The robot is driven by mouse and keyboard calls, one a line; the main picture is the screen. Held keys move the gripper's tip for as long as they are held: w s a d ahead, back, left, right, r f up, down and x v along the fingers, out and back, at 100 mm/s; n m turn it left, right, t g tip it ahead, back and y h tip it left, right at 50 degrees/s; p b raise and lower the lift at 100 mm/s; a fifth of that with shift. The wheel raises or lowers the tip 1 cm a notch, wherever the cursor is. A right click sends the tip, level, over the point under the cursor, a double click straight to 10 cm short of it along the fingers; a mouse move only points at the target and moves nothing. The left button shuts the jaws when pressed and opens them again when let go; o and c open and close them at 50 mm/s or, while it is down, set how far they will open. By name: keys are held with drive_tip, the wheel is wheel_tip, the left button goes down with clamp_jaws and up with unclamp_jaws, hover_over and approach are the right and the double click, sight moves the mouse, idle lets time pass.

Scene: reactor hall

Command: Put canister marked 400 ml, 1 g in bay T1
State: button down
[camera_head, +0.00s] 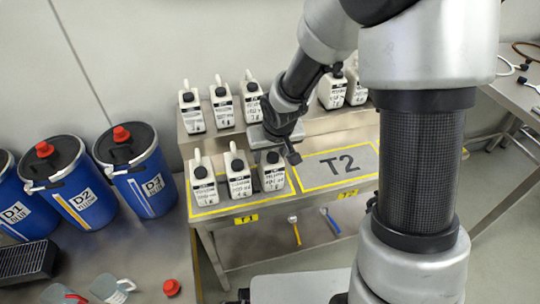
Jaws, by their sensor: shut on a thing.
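Three white canisters stand in a row in the yellow-outlined left bay (215,210) of the table. They are the left one (204,187), the middle one (238,181) and the right one (271,178). Their labels show black print, too small to read surely, so I cannot tell which is marked 400 ml, 1 g. My gripper (274,149) is at the top of the right canister and shut on it. This canister is upright, at or just above the bay surface. The bay's floor lettering is hidden; its front tag (246,219) is hard to read.
Bay T2 (345,164), to the right, is empty. More white canisters (222,104) stand on the raised shelf behind, some partly hidden by my arm. Blue drums (142,180) stand at the left. A red cap (172,287) lies on the near-left surface.

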drive_tip(key=shift+r, duration=0.1)
drive_tip(key=shift+f, duration=0.2)
drive_tip(key=c, duration=0.8)
unclamp_jaws()
drive_tip(key=shift+c, duration=0.2)
